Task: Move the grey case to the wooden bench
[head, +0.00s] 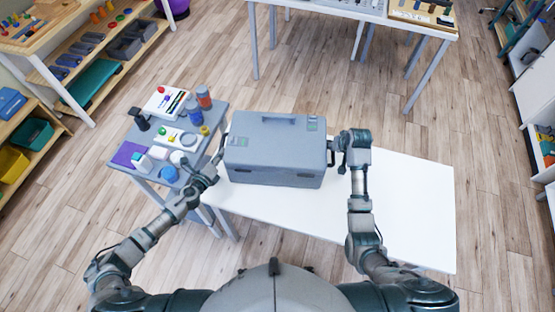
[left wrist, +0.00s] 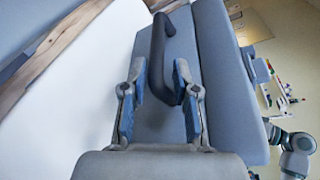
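The grey case (head: 276,150) stands closed on a white table (head: 405,205), at its left end. It has a top handle (head: 285,119), green-marked latches and a dark handle on each side. My left gripper (head: 217,160) is at the case's left side. In the left wrist view its fingers (left wrist: 159,95) are apart on either side of the dark side handle (left wrist: 160,55), with a gap showing. My right gripper (head: 338,145) is at the right side handle (head: 331,155); its fingers are too small to read. I cannot make out a wooden bench.
A grey side table (head: 120,160) with bottles, boxes and small items stands close to the left of the case. Wooden shelves (head: 75,55) are at the far left. Another white table (head: 345,10) is at the back. The wooden floor between is clear.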

